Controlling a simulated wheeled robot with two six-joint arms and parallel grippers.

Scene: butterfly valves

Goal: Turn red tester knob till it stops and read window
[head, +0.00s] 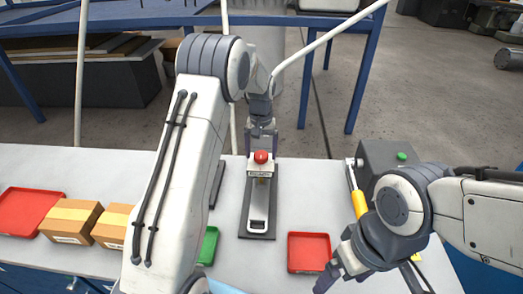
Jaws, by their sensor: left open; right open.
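My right gripper (372,284) is open and empty low over the table's right front, partly cut off by the frame edge.
A red tray (309,253) and a green tray (208,246) lie in front. A red tray (24,210) and cardboard boxes (72,219) stand left. A dark grey machine (383,158) with a green button (401,156) and a yellow-handled tool (359,204) are at right.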

